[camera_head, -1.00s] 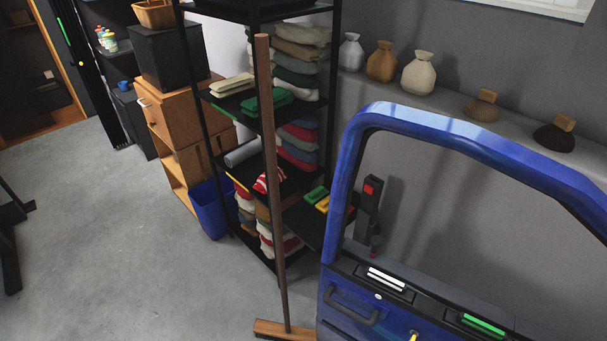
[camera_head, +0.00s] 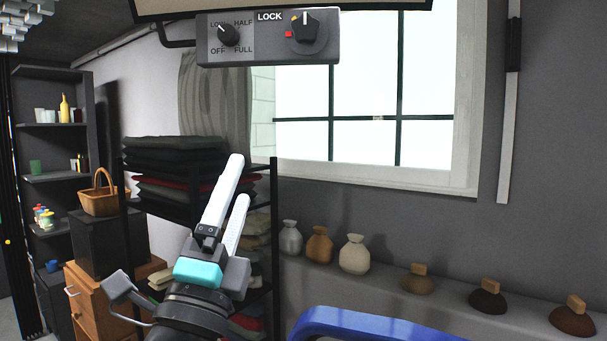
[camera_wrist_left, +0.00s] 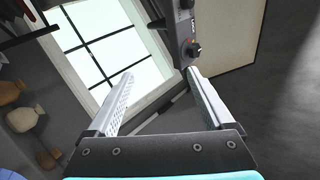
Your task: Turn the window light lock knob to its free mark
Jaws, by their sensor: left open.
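A grey control panel (camera_head: 268,48) hangs at the top of the head view. Its right knob, the lock knob (camera_head: 306,30), is dark with a pale pointer line facing roughly up. A red mark sits at its left and a small orange mark at its upper left. The knob also shows in the left wrist view (camera_wrist_left: 194,49), by the right finger's tip in the picture. My left gripper (camera_head: 238,178) is open and empty, below and left of the panel in the head view, apart from it. The gripper also shows in the left wrist view (camera_wrist_left: 159,73). My right gripper is out of view.
The left panel knob (camera_head: 229,35) carries LOW, HALF, OFF and FULL labels. A window (camera_head: 365,95) is behind the panel. A black shelf with folded cloths (camera_head: 175,160) stands behind my left gripper.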

